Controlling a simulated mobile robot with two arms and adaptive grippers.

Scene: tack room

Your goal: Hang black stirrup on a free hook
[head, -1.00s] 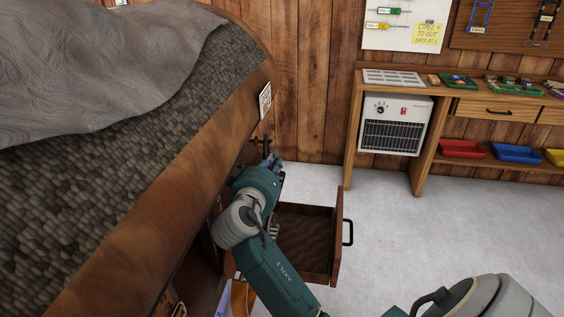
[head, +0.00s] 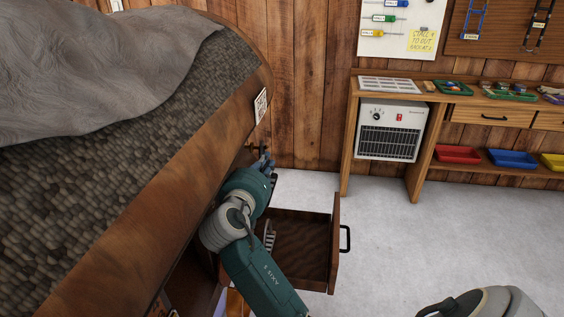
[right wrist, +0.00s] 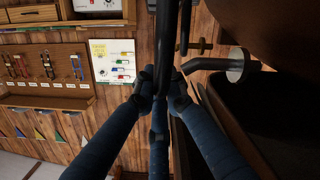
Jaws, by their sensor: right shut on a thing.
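The black stirrup (right wrist: 165,45) shows in the right wrist view as a dark, upright bar between the fingers of my right gripper (right wrist: 161,88). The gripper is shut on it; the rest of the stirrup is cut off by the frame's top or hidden. A metal hook (right wrist: 210,64) with a round plate is just right of the stirrup, and a brass-coloured peg (right wrist: 200,45) lies behind. In the head view my right gripper (head: 267,164) is beside the wooden cabinet's end, close to a dark hook (head: 257,150). My left gripper is not in view.
An open wooden drawer (head: 334,245) juts out beneath my right arm. The large wooden cabinet (head: 170,185), with a grey cloth (head: 90,65) on top, fills the left. A workbench (head: 428,150) with a white heater (head: 390,131) stands at the back right. Floor between is clear.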

